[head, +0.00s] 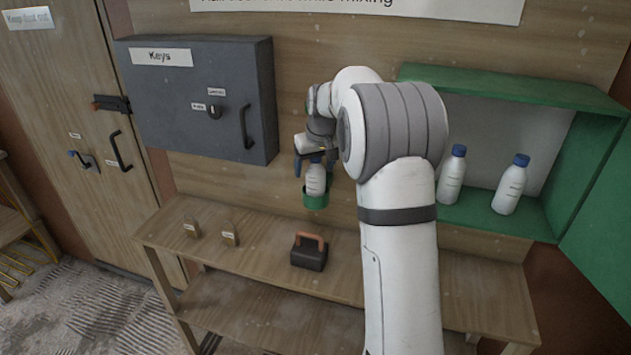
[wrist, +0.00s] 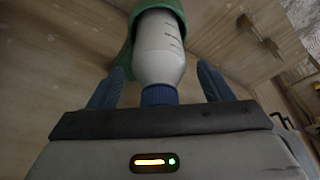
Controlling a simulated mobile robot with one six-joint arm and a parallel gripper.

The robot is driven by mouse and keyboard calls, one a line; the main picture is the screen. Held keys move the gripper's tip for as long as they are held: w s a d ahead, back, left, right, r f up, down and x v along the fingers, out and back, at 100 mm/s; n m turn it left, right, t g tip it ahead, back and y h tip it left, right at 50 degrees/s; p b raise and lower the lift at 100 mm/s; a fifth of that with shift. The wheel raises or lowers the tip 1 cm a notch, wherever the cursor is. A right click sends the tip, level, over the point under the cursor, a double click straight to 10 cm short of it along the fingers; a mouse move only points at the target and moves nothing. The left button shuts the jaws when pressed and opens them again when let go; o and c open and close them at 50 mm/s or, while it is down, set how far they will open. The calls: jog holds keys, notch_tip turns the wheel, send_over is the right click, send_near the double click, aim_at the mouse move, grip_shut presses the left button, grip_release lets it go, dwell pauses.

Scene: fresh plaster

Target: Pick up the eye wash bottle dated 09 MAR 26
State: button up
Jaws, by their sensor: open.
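A white eye wash bottle (head: 316,181) with a blue cap stands in a green holder (head: 316,201) on the wall. My gripper (head: 314,167) is open above it, pointing down. In the wrist view my open gripper (wrist: 160,75) has one blue finger on each side of the bottle (wrist: 160,50); its blue cap is near the palm. I cannot tell whether the fingers touch it. Two more blue-capped white bottles, a left one (head: 452,174) and a right one (head: 510,185), stand in the open green cabinet (head: 490,213). No date is readable on any bottle.
A grey Keys box (head: 195,120) hangs left of my gripper. On the wooden bench (head: 255,258) below are a dark block with an orange handle (head: 309,251) and two small tagged items (head: 191,226). The cabinet's green door (head: 600,210) hangs open at right.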

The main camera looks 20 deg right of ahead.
jog(key=shift+c, duration=0.4)
jog(key=c, duration=1.1)
